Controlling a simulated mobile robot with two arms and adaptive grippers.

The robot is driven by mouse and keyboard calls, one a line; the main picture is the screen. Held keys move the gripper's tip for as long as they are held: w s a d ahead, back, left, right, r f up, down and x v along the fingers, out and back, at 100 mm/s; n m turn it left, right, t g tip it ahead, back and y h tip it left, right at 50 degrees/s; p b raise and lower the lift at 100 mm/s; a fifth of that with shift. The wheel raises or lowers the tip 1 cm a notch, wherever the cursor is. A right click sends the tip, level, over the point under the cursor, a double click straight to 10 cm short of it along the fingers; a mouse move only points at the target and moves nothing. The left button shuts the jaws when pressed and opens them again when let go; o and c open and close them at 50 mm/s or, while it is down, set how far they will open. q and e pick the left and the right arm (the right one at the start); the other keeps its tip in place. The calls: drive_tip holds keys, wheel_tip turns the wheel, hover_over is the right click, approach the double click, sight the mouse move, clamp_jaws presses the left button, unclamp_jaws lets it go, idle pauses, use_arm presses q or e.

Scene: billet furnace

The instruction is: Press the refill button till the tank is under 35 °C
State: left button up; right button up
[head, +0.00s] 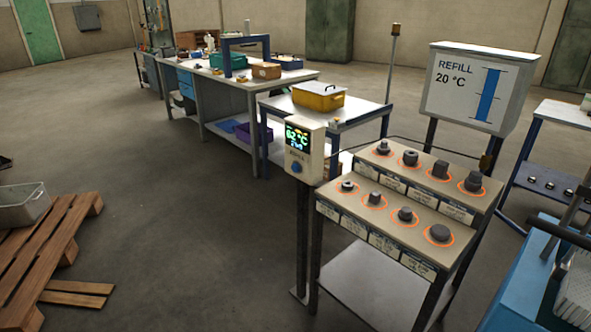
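A white box marked REFILL (455,105) stands on dark legs at the upper right. It reads 20 °C and has a blue level bar beside a scale. A small white control box (317,150) stands on a post near the middle. Its lit display (297,137) shows a green reading that looks like 62 °C. A round blue button (296,168) sits below the display; its label is too small to read. A blue tank-like body (520,275) is cut off at the lower right edge. Neither of my grippers is in view.
A two-step rack (385,222) with several dark metal parts in orange rings stands right of the control post. A table with a yellow bin (318,97) is behind. A wooden pallet (45,255) lies at left. The floor left of the post is clear.

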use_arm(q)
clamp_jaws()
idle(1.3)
